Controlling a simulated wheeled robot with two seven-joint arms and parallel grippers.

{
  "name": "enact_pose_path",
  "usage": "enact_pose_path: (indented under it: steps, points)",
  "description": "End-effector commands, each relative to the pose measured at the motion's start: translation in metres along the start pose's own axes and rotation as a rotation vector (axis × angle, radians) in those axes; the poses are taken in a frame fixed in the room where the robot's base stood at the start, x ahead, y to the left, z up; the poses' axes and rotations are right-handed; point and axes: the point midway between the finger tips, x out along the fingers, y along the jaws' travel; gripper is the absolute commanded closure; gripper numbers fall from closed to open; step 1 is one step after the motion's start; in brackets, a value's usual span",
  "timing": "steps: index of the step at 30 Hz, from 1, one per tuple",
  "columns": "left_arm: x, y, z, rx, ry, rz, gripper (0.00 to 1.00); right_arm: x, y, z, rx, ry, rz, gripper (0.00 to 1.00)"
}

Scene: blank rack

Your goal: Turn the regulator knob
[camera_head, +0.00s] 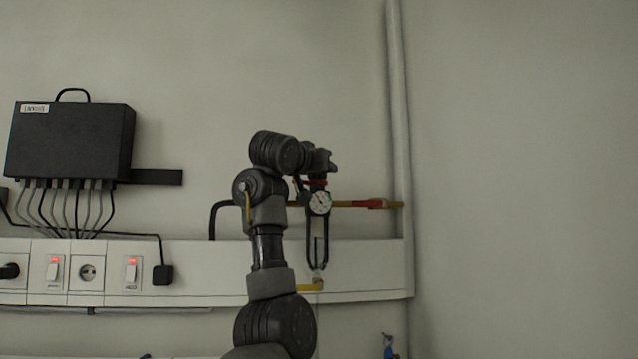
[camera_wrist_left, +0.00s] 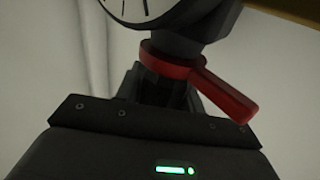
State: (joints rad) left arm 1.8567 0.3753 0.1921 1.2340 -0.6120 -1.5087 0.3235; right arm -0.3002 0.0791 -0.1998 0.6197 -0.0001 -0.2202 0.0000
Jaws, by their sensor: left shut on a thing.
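The regulator has a round white gauge (camera_head: 320,203) with a dark body, set on the yellow pipe along the wall. A red ring with a lever (camera_head: 314,184) sits just above the gauge. In the left wrist view the red lever (camera_wrist_left: 225,98) points down to the right, and part of the gauge (camera_wrist_left: 138,8) shows at the top. My left gripper (camera_head: 315,174) reaches the regulator from above. It is shut at the dark regulator knob beside the red ring; the fingers (camera_wrist_left: 168,88) and the dark knob are hard to tell apart. My right gripper is not in view.
A black box (camera_head: 70,140) with several cables hangs at the left. A white wall trunking (camera_head: 205,270) with switches and sockets runs below. A vertical pipe (camera_head: 398,120) stands right of the regulator. A small blue object (camera_head: 388,346) is at the bottom. The right wall is bare.

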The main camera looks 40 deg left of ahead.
Motion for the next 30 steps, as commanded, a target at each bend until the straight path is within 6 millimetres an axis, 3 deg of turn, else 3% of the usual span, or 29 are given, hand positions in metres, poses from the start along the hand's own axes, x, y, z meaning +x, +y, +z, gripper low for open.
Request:
enact_pose_path:
  steps: [1, 9, 30]
  points:
    - [-0.001, 0.002, 0.004, -0.004, 0.002, 0.041, 0.84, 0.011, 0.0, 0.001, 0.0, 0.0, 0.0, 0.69]
    - [-0.001, 0.004, 0.002, -0.001, -0.001, 0.194, 0.84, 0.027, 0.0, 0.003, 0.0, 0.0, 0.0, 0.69]
    - [-0.001, 0.004, 0.0, 0.001, -0.002, 0.274, 0.85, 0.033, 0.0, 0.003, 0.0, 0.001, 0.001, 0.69]
